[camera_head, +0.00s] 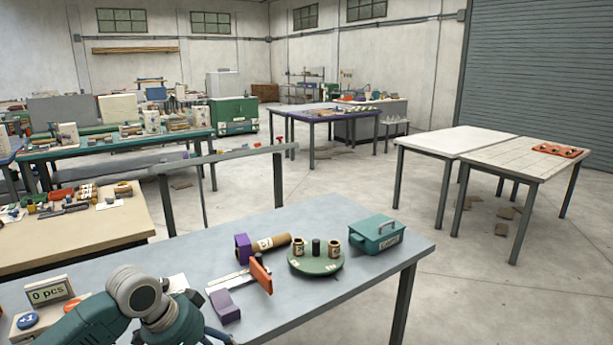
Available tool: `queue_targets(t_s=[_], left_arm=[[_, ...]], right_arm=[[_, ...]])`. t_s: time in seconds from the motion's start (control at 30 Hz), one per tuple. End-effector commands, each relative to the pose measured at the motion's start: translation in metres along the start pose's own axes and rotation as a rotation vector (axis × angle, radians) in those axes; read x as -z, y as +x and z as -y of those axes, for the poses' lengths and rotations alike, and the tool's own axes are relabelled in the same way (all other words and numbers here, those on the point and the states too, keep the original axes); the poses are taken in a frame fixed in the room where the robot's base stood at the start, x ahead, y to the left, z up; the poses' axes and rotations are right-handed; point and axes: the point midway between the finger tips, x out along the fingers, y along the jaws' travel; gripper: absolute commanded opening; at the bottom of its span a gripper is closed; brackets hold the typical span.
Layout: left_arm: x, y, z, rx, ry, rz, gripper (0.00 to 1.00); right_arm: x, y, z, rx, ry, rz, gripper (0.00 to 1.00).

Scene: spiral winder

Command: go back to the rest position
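One of my arms, teal with a grey joint, rises from the bottom edge at the lower left, in front of the near grey-blue table (365,238). It appears to be my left arm. No gripper fingers can be made out on it; its end runs down to the bottom edge of the picture. My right arm and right gripper are not in view.
The near table holds a counter reading "0 pcs" (49,291), a purple-and-orange jig (260,276), a cardboard tube (271,242), a round green plate (316,266) with small cups and a teal box (377,236).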

Motion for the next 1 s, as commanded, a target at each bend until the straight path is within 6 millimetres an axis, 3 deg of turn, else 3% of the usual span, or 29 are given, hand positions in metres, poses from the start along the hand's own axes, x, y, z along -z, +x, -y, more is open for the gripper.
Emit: queue_targets(t_s=[0.33,0.57,0.67,0.77,0.87,1.0], left_arm=[[-0.016,0.067,0.026,0.047,-0.170,-0.051,0.76],[-0.055,0.136,0.040,0.103,-0.327,-0.066,0.76],[-0.087,0.176,0.039,0.133,-0.406,-0.058,0.76],[-0.134,0.223,0.029,0.171,-0.493,-0.035,0.76],[-0.191,0.269,0.006,0.209,-0.567,0.001,0.76],[-0.271,0.320,-0.044,0.247,-0.637,0.065,0.76]], right_arm=[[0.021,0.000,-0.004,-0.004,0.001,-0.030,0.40],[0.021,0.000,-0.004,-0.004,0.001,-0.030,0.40],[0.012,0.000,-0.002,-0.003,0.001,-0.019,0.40],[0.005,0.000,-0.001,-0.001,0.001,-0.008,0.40],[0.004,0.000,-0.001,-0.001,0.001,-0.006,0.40],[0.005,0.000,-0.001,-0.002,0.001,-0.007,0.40]])
